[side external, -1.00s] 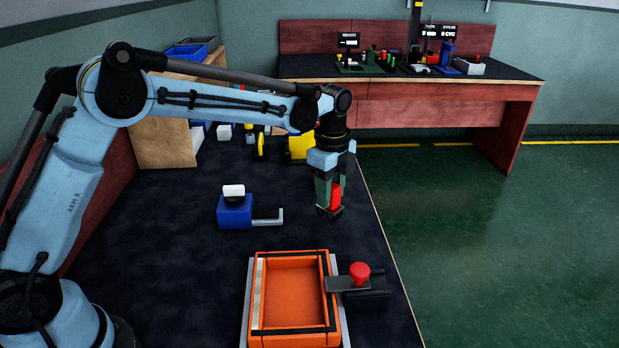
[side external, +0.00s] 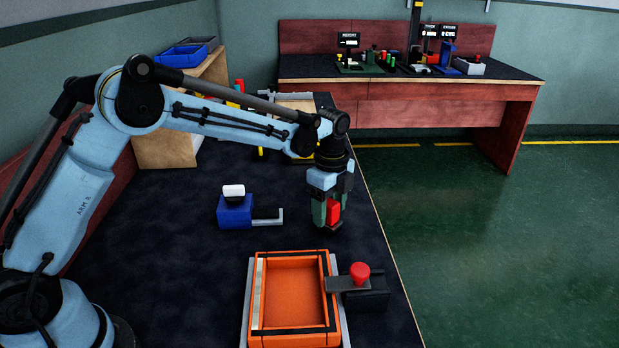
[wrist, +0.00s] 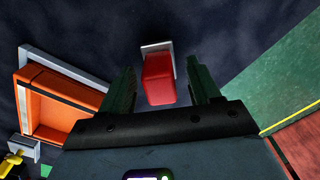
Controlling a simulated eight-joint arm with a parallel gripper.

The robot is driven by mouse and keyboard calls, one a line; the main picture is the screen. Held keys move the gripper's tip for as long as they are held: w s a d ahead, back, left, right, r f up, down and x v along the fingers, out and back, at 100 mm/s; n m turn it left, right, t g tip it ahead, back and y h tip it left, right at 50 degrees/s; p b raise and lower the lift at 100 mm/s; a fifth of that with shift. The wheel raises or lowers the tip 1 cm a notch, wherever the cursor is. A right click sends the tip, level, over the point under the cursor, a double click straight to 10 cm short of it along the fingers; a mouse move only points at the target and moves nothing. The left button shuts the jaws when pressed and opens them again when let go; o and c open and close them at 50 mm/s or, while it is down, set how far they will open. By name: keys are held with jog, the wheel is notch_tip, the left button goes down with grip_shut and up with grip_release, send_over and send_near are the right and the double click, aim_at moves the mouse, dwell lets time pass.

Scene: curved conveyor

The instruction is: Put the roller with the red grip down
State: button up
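The roller with the red grip stands upright at the mat's right side, its red grip (side external: 333,211) between the fingers of my gripper (side external: 331,212). In the wrist view the red grip (wrist: 158,80) sits between the two green fingers (wrist: 160,88), with a narrow dark gap on each side. My gripper is open around the grip. A pale grey part (wrist: 157,48) shows beyond the grip. The roller's lower end looks to be on the mat; the fingers partly hide it.
An orange tray (side external: 329,300) is in front, with a red-knobbed black device (side external: 360,273) at its right. A blue block with a white top (side external: 235,212) stands to the left. The dark mat (side external: 165,250) is clear further left. The table's right edge is close.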

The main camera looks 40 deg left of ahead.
notch_tip(320, 180, up, 12)
jog(key=s+a+r+n+t, duration=0.3)
jog(key=s+r+n, duration=0.1)
jog(key=s+n, duration=0.55)
jog(key=s+a+f+n+t, duration=0.1)
jog(key=s+f+n+t, duration=0.1)
jog(key=s+f+n, duration=0.1)
jog(key=s+a+f+n+t, duration=0.1)
jog(key=s+f+n+t, duration=0.1)
jog(key=s+n, duration=0.3)
jog(key=s, duration=0.3)
jog(key=shift+s+a+f, duration=0.25)
jog(key=shift+a+f, duration=0.1)
jog(key=shift+f, duration=0.05)
jog(key=shift+n, duration=0.25)
